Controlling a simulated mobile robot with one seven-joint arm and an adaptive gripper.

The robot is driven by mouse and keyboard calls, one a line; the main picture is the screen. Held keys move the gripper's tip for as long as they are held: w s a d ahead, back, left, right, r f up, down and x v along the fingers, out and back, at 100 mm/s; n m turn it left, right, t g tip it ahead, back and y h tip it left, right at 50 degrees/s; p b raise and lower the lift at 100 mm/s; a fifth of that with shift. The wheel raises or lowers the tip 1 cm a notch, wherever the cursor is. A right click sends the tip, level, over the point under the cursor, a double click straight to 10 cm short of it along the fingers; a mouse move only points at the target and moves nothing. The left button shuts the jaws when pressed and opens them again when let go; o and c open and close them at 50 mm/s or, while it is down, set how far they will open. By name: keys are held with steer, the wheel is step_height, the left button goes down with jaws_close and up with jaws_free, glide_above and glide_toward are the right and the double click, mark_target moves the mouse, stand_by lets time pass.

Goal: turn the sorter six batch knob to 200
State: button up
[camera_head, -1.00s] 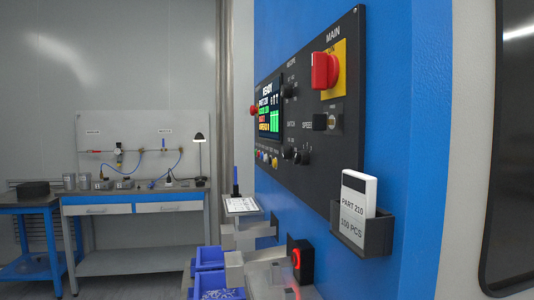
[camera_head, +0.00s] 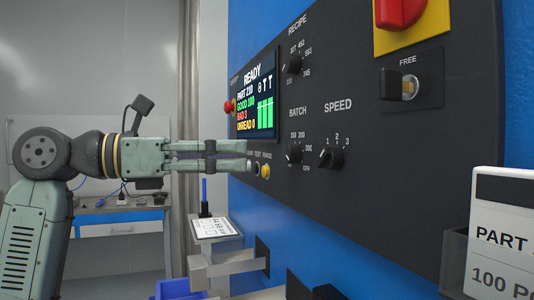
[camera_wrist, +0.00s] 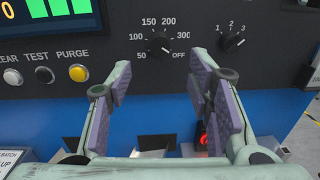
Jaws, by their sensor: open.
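The batch knob (camera_head: 294,153) is a small black dial on the dark panel, right of the display. In the wrist view the batch knob (camera_wrist: 160,45) sits among the marks 50, 100, 150, 200, 300 and OFF; its white line seems to point down-right, toward OFF. My gripper (camera_head: 247,156) is open and empty in the head view, level with the knob and to its left, in front of the panel. In the wrist view my gripper (camera_wrist: 161,82) has its fingers spread either side below the knob, not touching it.
The speed knob (camera_head: 331,157) is right of the batch knob, and the recipe knob (camera_head: 292,64) is above it. The yellow purge button (camera_wrist: 78,72) is to the left. A card (camera_head: 503,235) stands in a holder at the right. A ledge (camera_head: 225,264) juts out below.

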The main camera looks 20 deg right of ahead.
mark_target(286, 153)
steer(key=d+p, duration=0.1)
steer(key=d, duration=0.7)
steer(key=shift+d, duration=0.2)
steer(key=shift+c, duration=0.6)
jaws_close()
